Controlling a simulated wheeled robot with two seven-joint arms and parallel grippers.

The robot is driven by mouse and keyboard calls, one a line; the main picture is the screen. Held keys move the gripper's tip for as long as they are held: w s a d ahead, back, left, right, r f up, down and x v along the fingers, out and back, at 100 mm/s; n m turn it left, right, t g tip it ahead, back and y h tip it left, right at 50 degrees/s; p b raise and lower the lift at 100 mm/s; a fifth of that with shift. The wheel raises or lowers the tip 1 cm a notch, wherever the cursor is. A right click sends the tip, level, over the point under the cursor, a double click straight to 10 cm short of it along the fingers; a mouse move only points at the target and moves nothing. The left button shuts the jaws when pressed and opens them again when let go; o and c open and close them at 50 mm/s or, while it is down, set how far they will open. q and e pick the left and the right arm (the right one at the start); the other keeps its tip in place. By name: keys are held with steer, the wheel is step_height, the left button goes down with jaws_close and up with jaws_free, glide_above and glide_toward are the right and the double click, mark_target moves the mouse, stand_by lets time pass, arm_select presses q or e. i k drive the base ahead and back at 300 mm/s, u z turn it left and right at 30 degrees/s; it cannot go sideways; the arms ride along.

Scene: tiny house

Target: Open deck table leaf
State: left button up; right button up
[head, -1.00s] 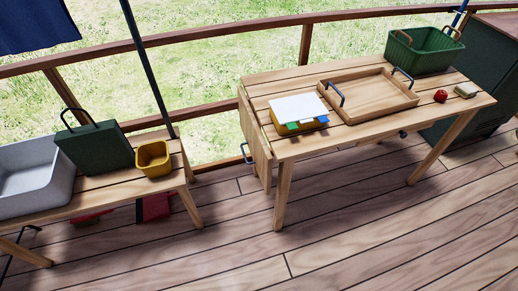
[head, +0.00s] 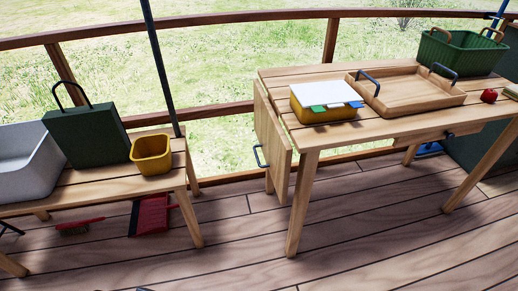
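The wooden deck table (head: 385,128) stands at the right in the head view. Its leaf (head: 272,135) hangs down along the table's left end. A dark blue handle (head: 260,156) sits on the leaf's outer face, low down. My left and right grippers do not show clearly; a small dark shape at the bottom edge of the view is too little to identify.
On the table are a yellow box with a white lid (head: 326,102), a wooden tray (head: 412,92), a green basket (head: 460,52) and a red item (head: 488,96). A bench (head: 95,185) stands left, with a gap of floor (head: 235,215) between. A dustpan (head: 150,215) and brush (head: 75,227) lie under the bench.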

mark_target(277, 151)
steer(key=u, duration=0.45)
steer(key=k, duration=0.55)
steer(key=u, duration=1.2)
steer(key=i, duration=0.9)
steer(key=z, duration=0.6)
steer(key=i, duration=0.7)
steer(key=z, duration=0.7)
